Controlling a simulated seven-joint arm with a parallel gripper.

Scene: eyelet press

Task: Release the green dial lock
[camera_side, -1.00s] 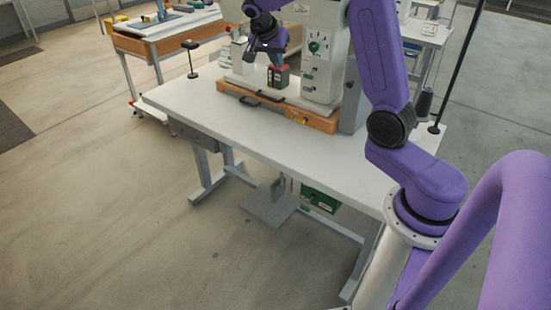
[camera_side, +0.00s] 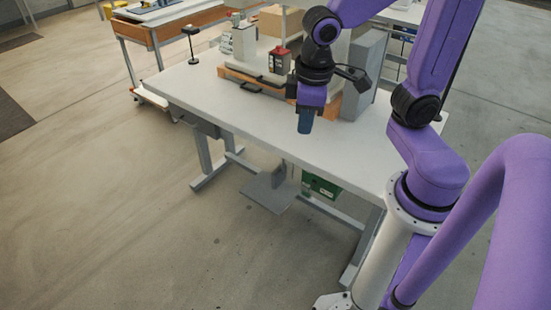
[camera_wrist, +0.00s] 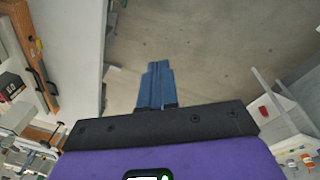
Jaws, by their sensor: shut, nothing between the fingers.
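The green dial is not visible in the side view now, where my arm covers the front of the eyelet press (camera_side: 334,55). I cannot make it out in the wrist view either. My gripper (camera_side: 305,127) is over the near right part of the white table, in front of the press and apart from it. Its blue fingers point down, are closed together and hold nothing. In the wrist view, the fingers (camera_wrist: 156,68) show closed in front of the floor beyond the table edge.
The press's orange base (camera_side: 250,82) has dark handles, and a black and red box (camera_side: 279,61) stands above it. The white table (camera_side: 220,100) is clear at its front left. A small stand (camera_side: 191,40) is at the table's back left.

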